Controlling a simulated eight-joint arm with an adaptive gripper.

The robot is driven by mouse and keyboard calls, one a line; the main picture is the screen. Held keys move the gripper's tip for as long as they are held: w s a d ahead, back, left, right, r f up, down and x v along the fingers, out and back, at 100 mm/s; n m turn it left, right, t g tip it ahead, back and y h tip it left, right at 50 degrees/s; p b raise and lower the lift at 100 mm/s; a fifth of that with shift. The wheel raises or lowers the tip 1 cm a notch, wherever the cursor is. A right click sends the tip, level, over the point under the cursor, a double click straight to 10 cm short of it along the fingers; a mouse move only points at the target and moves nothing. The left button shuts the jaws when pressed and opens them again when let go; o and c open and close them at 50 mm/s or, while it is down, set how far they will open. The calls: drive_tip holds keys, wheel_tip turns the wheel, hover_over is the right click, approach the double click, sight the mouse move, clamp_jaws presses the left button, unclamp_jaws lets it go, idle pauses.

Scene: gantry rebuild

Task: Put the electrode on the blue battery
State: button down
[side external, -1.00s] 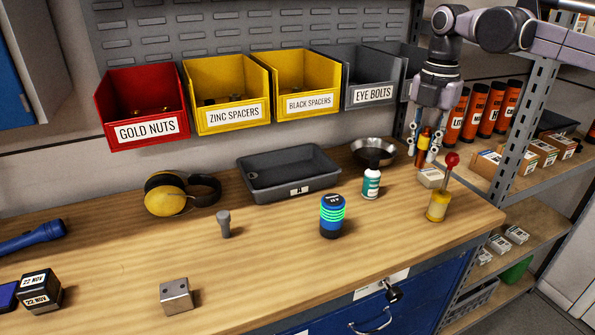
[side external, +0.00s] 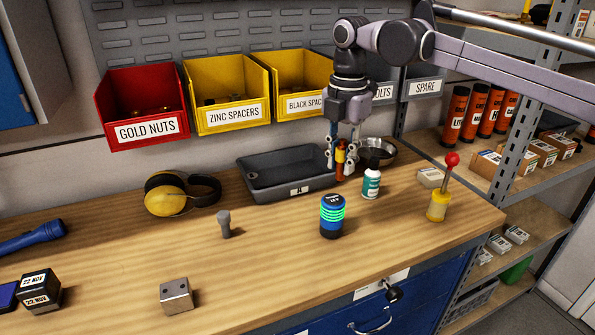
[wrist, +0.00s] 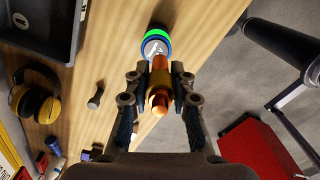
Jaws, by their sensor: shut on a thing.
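My gripper (side external: 341,168) is shut on the electrode, an orange and copper rod (side external: 340,155), and holds it upright above the back of the bench, between the grey tray and the small bottle. In the wrist view the copper electrode (wrist: 160,92) sits between the fingers of my gripper (wrist: 161,78). The blue battery (side external: 332,218), a cylinder with glowing green rings and a dark base, stands upright on the bench, nearer the front than my gripper. In the wrist view the battery (wrist: 156,45) shows beyond the electrode's far end, partly covered. The two look apart.
A green-labelled bottle (side external: 372,182) stands close to the battery's right. A yellow holder with a red-knobbed rod (side external: 438,208) is farther right. A grey tray (side external: 262,189) and metal bowl (side external: 386,155) lie behind.

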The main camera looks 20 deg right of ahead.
drive_tip(key=shift+w+a+f, duration=0.1)
drive_tip(key=shift+a+f, duration=0.3)
drive_tip(key=shift+a, duration=0.15)
drive_tip(key=shift+f, duration=1.95)
drive_tip(key=shift+f, duration=0.1)
drive_tip(key=c, duration=1.1)
unclamp_jaws()
drive_tip(key=shift+c, duration=0.2)
